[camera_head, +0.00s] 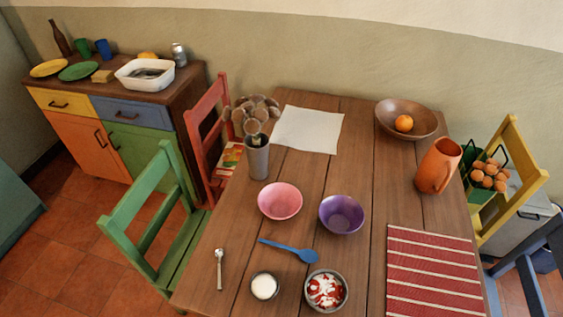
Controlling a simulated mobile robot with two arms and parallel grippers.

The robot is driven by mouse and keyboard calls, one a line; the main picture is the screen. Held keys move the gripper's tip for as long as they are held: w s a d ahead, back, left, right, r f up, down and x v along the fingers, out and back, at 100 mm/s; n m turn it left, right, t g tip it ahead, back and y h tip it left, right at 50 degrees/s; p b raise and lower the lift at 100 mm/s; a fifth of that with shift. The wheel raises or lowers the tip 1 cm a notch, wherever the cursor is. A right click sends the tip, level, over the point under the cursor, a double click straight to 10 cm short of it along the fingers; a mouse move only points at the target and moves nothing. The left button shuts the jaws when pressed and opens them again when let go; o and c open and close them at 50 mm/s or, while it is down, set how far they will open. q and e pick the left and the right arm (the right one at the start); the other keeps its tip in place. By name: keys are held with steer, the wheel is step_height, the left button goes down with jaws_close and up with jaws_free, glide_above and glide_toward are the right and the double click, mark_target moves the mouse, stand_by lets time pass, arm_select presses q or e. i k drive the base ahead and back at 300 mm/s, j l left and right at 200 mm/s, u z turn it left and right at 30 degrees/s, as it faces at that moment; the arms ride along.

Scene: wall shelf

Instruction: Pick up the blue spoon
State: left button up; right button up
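The blue spoon (290,250) lies flat on the wooden table (358,270), in the lower middle of the head view. Its handle points left and its bowl end lies to the right. It lies below the pink bowl (280,202) and the purple bowl (341,214). A small cup of white contents (264,286) and a bowl of red and white food (326,290) stand just below it. Neither of my grippers shows in the head view.
A silver spoon (219,268) lies to the left. A grey vase (257,158) of dried flowers, an orange jug (438,166) and a striped placemat (434,272) are also on the table. A green chair (150,215) and a red chair (207,130) stand along its left side.

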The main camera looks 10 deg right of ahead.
mark_target(307, 255)
steer(key=k+l+z, duration=0.15)
steer(key=k+l, duration=0.25)
steer(key=l, duration=0.15)
steer(key=k+l+z, duration=0.35)
steer(key=i+j, duration=0.1)
